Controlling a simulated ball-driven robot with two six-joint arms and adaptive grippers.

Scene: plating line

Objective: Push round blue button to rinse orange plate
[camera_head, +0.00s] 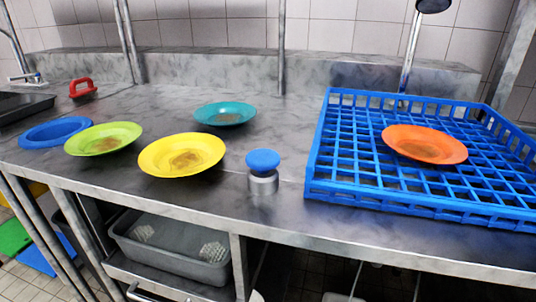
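The round blue button (263,161) caps a short silver cylinder on the metal counter, left of the blue rack. The orange plate (425,143) lies in the blue rack (314,160), with a brownish stain in its middle.
A yellow plate (160,157), a green plate (90,138), a teal plate (225,107) and a blue plate (35,133) lie on the counter (240,222). A grey bin (172,252) sits below. The counter around the button is clear.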

